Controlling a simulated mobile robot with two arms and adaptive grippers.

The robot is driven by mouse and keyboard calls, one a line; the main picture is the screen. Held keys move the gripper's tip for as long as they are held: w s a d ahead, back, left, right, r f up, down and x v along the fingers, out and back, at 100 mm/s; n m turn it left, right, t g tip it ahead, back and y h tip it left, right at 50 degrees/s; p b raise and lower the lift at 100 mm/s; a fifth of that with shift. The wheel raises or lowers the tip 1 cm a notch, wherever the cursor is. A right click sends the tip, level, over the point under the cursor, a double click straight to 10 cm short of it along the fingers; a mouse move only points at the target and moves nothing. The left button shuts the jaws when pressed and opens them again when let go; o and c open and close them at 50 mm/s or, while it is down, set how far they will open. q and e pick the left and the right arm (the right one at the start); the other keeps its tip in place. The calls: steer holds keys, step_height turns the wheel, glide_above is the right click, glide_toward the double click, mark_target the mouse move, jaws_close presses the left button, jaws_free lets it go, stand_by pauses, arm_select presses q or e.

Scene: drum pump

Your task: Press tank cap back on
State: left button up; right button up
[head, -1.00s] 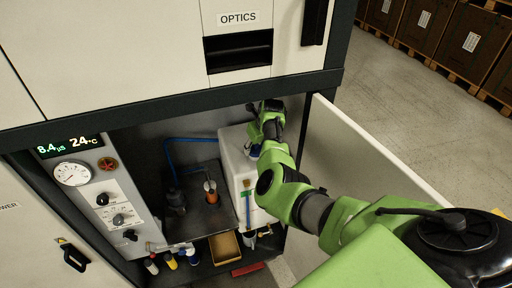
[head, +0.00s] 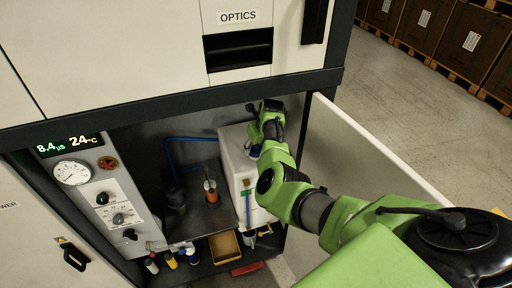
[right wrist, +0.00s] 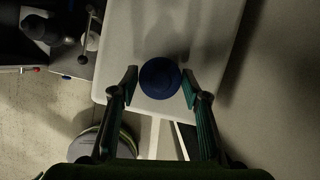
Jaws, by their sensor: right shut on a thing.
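The white tank (head: 232,158) stands in the open cabinet bay, on the right side. The blue tank cap (right wrist: 160,78) is over the tank's top in the right wrist view, and a bit of blue shows under my gripper in the head view. My right gripper (right wrist: 160,82) has its fingertips on either side of the cap and is shut on it. In the head view this gripper (head: 255,144) is at the tank's top, partly hidden by my wrist. I cannot tell whether the cap is fully seated. My left gripper is not in view.
The open cabinet door (head: 362,150) stands close to the right of my arm. The upper cabinet (head: 180,60) overhangs the bay. A gauge panel (head: 105,195) is at the left. Bottles (head: 170,260) and a yellow bin (head: 223,245) sit low in the bay.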

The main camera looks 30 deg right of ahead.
steer(key=o, duration=1)
steer(key=o, duration=0.5)
steer(key=shift+r, duration=0.15)
steer(key=shift+r+p, duration=2.8)
steer(key=shift+r, duration=0.1)
